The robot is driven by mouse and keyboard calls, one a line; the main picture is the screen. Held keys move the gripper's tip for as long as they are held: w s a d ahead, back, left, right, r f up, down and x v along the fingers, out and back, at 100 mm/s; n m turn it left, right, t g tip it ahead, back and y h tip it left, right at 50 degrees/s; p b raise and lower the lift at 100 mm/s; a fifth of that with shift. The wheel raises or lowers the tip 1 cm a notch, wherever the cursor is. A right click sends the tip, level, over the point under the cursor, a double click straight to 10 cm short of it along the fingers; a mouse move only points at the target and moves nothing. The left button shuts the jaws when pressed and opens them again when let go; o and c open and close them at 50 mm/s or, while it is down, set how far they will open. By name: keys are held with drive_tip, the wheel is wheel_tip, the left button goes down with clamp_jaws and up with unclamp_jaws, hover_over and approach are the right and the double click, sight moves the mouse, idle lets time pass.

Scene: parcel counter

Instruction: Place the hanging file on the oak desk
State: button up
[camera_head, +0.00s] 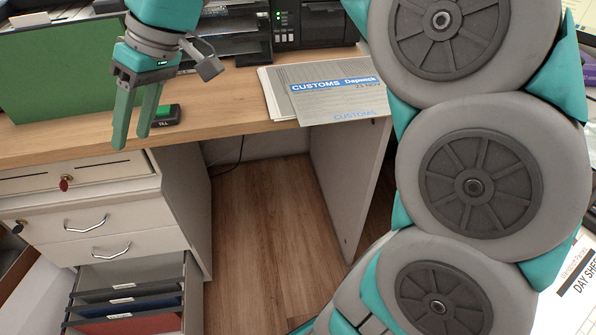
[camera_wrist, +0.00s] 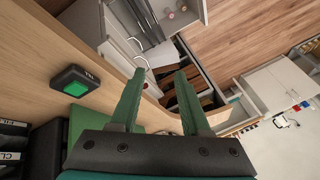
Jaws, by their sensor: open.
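My gripper (camera_head: 132,142) is open and empty, fingers pointing down, near the front edge of the oak desk (camera_head: 235,108). In the wrist view my gripper (camera_wrist: 160,74) points towards the open drawer. Several hanging files stand in that drawer: a blue file (camera_head: 130,308), a red file (camera_head: 130,325) and dark ones, with white tabs. They lie below and apart from my gripper. A large green file-like panel (camera_head: 60,75) with a pale tab stands upright on the desk at left. I cannot tell which file the task means.
A till button box (camera_head: 166,117) sits close beside my gripper on the desk; it also shows in the wrist view (camera_wrist: 76,82). A customs folder (camera_head: 340,95) overhangs the desk's front edge. Bare desk lies between button and folder.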

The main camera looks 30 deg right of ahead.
drive_tip(key=s+d+f+m+g+h, duration=0.1)
drive_tip(key=s+d+f+m+h, duration=0.2)
drive_tip(key=s+d+f, duration=0.4)
drive_tip(key=s+d+f+m+g+h, duration=0.1)
drive_tip(key=s+d+f+m+h, duration=0.2)
drive_tip(key=s+d+f, duration=0.4)
drive_tip(key=s+f+m, duration=0.1)
drive_tip(key=s+f, duration=0.6)
drive_tip(key=s, duration=0.1)
drive_tip(key=shift+m+g, duration=0.3)
drive_tip(key=shift+g, duration=0.1)
